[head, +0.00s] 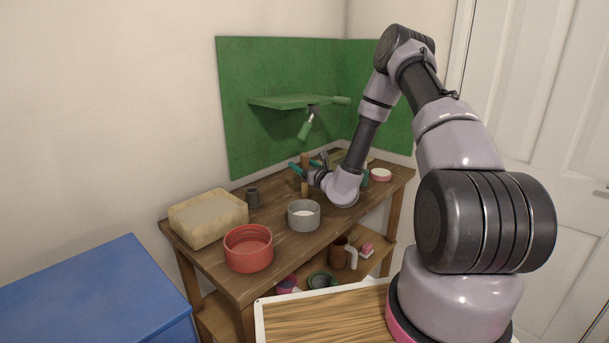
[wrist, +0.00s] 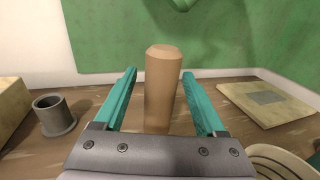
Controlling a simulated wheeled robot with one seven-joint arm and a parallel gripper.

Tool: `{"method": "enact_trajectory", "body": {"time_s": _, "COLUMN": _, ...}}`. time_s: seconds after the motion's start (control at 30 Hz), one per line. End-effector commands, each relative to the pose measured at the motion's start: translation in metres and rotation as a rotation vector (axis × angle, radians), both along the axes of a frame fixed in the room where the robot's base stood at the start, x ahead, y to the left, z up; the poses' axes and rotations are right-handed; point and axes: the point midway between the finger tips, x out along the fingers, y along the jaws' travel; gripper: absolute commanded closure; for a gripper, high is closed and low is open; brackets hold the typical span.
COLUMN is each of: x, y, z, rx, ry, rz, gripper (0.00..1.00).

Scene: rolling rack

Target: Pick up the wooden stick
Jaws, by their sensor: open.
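The wooden stick (wrist: 162,85) stands upright on the wooden table, light brown with a rounded top. In the wrist view it rises between the two teal fingers of my gripper (wrist: 160,95). The fingers are apart, with a visible gap on each side of the stick. In the head view the stick (head: 305,175) shows at the back of the table, partly hidden by my gripper (head: 303,170).
A grey cup (wrist: 54,115) stands left of the stick. A beige box (head: 207,217), a red bowl (head: 248,249) and a grey bowl (head: 303,215) are on the table (head: 285,250). A green board (head: 260,140) with a shelf (head: 290,101) rises behind. A flat panel (wrist: 266,102) lies at right.

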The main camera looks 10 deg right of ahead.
Motion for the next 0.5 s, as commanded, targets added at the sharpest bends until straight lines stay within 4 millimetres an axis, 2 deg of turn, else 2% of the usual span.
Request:
{"method": "enact_trajectory", "body": {"time_s": 0.13, "x": 0.0137, "y": 0.0044, "z": 0.0005, "rx": -0.001, "ry": -0.001, "rz": -0.001, "gripper": 0.27}}
{"method": "enact_trajectory", "body": {"time_s": 0.37, "x": 0.0152, "y": 0.0053, "z": 0.0004, "rx": -0.001, "ry": 0.0, "rz": 0.0, "gripper": 0.27}}
{"method": "enact_trajectory", "body": {"time_s": 0.4, "x": 0.0151, "y": 0.0053, "z": 0.0004, "rx": -0.001, "ry": 0.0, "rz": 0.0, "gripper": 0.35}}
{"method": "enact_trajectory", "body": {"time_s": 0.47, "x": 0.015, "y": 0.0052, "z": 0.0005, "rx": -0.001, "ry": 0.0, "rz": 0.0, "gripper": 0.58}}
{"method": "enact_trajectory", "body": {"time_s": 0.5, "x": 0.015, "y": 0.0052, "z": 0.0005, "rx": -0.001, "ry": 0.0, "rz": 0.0, "gripper": 0.73}}
